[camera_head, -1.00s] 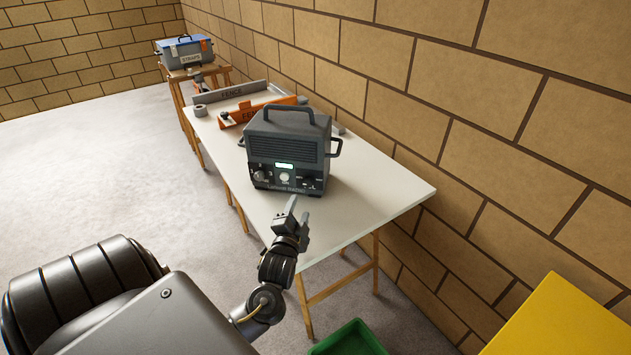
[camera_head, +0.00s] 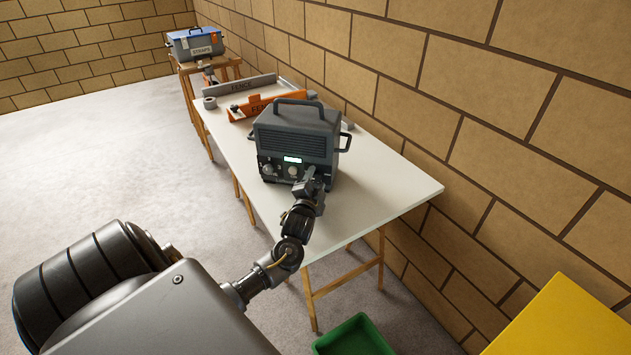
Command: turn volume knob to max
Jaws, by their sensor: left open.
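A dark grey radio (camera_head: 291,143) with a top handle and side handles stands upright on the white table (camera_head: 388,190). My left gripper (camera_head: 310,179) is open and empty at the lower right of the radio's front. It hides the right-hand controls there; I cannot tell whether it touches one. Which knob is the volume knob cannot be read. My right gripper is not in view.
Orange and grey fence pieces (camera_head: 240,87) and a tape roll (camera_head: 210,103) lie behind the radio. A blue-lidded toolbox (camera_head: 196,43) stands on a far stand. A green bin (camera_head: 354,337) and a yellow surface (camera_head: 566,318) are at lower right. A block wall runs along the table's right.

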